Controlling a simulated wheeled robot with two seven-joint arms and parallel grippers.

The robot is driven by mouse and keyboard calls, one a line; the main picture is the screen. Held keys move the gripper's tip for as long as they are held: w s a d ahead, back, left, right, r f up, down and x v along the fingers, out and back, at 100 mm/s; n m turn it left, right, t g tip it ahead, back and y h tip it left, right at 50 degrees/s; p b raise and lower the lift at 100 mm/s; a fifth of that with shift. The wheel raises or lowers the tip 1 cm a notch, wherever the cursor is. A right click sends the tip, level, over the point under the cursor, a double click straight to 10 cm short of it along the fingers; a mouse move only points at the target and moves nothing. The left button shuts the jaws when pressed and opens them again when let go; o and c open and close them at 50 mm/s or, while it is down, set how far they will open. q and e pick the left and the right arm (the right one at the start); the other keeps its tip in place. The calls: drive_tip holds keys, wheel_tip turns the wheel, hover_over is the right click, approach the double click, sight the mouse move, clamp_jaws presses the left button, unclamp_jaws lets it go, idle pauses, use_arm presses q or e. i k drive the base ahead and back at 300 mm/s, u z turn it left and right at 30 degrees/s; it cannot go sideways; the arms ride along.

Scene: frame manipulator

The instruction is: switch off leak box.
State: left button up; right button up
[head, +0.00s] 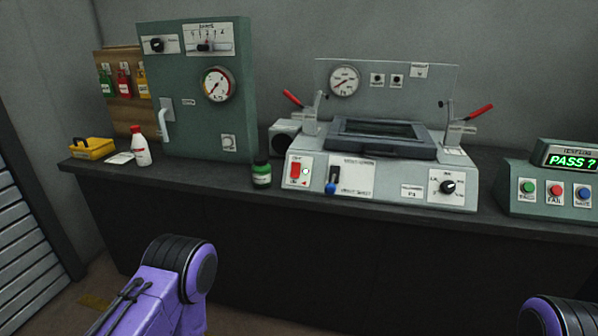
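A pale grey test box (405,188) with a dark framed lid (385,138) stands mid-bench; I cannot read a name on it. Its front has a red switch (295,170) at the left, a blue-tipped lever (331,187) pointing down, and a black knob (448,187) at the right. I cannot tell the red switch's position. Red-handled clamps (480,111) flank the lid, and a clear panel with a gauge (344,80) rises behind. Only purple links of my arms show at the lower left and lower right. Both grippers are out of view.
A green cabinet (190,130) with a gauge and lever stands left. A green bottle (261,171), white bottle (140,148) and yellow toolbox (92,149) sit on the bench. At right a console (540,200) with buttons shows a lit "PASS?" display. Space before the bench is clear.

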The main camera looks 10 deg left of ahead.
sight(295, 167)
drive_tip(key=z, duration=0.55)
drive_tip(key=k, duration=0.65)
drive_tip(key=z, duration=0.8)
drive_tip(key=i, duration=1.5)
drive_tip(key=u, duration=1.1)
drive_tip(key=i, duration=0.3)
drive_tip(key=u, duration=0.4)
